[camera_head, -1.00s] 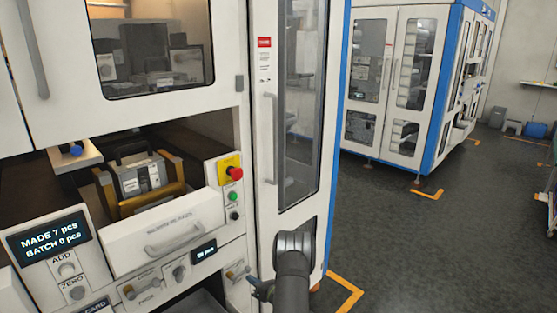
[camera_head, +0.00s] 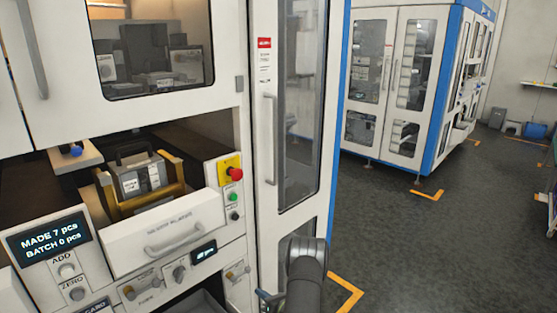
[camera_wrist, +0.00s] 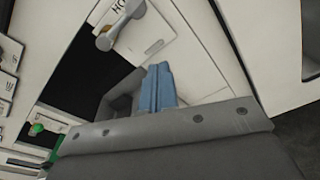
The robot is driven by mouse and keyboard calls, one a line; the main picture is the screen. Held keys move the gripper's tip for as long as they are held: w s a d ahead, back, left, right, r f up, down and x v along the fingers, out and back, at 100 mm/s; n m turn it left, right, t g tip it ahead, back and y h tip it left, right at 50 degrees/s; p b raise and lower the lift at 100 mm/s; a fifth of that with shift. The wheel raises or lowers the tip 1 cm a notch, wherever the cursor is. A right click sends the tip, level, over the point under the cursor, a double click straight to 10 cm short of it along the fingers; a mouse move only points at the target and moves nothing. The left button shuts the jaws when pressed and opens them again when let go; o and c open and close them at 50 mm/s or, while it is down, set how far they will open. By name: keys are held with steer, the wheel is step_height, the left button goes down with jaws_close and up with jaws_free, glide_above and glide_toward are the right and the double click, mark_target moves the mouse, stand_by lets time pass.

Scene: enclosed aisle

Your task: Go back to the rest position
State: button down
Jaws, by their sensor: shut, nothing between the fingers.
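My gripper (camera_head: 268,298) is low in the head view, in front of the white machine's lower panel and beside its tall glass door. Part of it is cut off by the lower edge and my arm. In the wrist view its blue fingers (camera_wrist: 159,87) are together with nothing between them.
The white machine (camera_head: 225,75) fills the left, with a handled drawer (camera_head: 165,238), a red stop button (camera_head: 235,173), knobs and a display (camera_head: 48,240). The tall door has a vertical handle (camera_head: 270,150). Another machine (camera_head: 400,150) stands behind. Dark floor (camera_head: 440,240) at right is free.

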steer(key=f+v, duration=0.1)
steer(key=v, duration=0.4)
steer(key=w+a+r, duration=0.3)
steer(key=w+a, duration=0.4)
step_height(320, 180, down, 4)
steer(key=s, duration=0.2)
steer(key=s+f+v, duration=0.1)
steer(key=v, duration=0.9)
steer(key=w+a+r+m+t+h, duration=0.1)
steer(key=w+a+m+t+h, duration=0.2)
steer(key=a+m, duration=1.3)
steer(key=m+h, duration=0.1)
steer(key=m, duration=0.3)
steer(key=shift+a+r+m, duration=0.2)
steer(key=shift+m, duration=0.2)
